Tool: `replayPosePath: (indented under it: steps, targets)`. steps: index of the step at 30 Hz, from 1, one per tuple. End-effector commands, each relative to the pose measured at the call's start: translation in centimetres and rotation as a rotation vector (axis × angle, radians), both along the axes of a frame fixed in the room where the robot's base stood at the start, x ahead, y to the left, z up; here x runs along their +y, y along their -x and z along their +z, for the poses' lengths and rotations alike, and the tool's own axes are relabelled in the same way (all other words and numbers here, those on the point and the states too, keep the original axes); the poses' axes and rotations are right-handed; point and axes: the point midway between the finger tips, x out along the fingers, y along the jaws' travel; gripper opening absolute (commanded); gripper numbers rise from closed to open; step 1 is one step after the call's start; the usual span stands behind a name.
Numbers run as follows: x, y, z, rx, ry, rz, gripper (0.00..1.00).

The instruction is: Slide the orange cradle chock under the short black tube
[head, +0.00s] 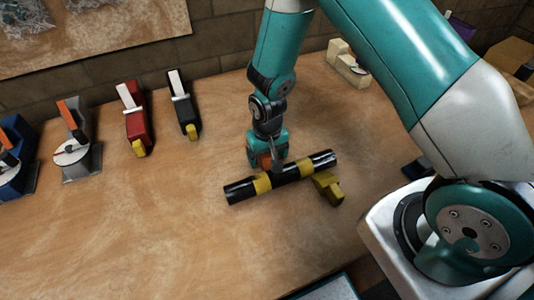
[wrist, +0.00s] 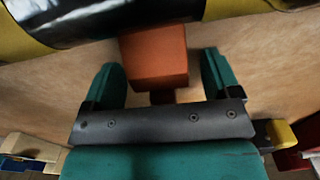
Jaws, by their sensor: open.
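A black tube with yellow bands (head: 240,191) lies slantwise on the wooden table in the head view. In the wrist view the tube (wrist: 120,20) crosses the top. The orange chock (wrist: 155,52) is a block between my gripper's two green fingers, its far end close to the tube; whether it touches or is under the tube I cannot tell. A sliver of orange (head: 264,160) shows in the head view. My gripper (head: 269,155) is open, low behind the tube, with gaps beside the chock.
A yellow block (head: 328,188) sits by the tube's right end. Red (head: 136,125) and black (head: 184,112) tools with white levers stand at the back left. An orange-levered tool (head: 74,150) is farther left. A cream block (head: 347,65) is at the back. The front table is clear.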

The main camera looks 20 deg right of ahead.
Motion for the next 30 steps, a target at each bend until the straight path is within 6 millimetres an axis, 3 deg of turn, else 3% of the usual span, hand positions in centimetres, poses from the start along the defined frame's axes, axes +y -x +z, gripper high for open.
replayPosePath:
  steps: [5,8,21,30]
  targets:
    - [0.0,-0.1,0.8,-0.003,-0.001,0.000,0.83]
    - [0.0,-0.2,2.3,-0.005,-0.002,0.000,0.83]
    - [0.0,-0.1,13.2,-0.006,-0.002,0.000,0.83]
    - [0.0,0.0,17.1,-0.002,-0.001,0.000,0.83]
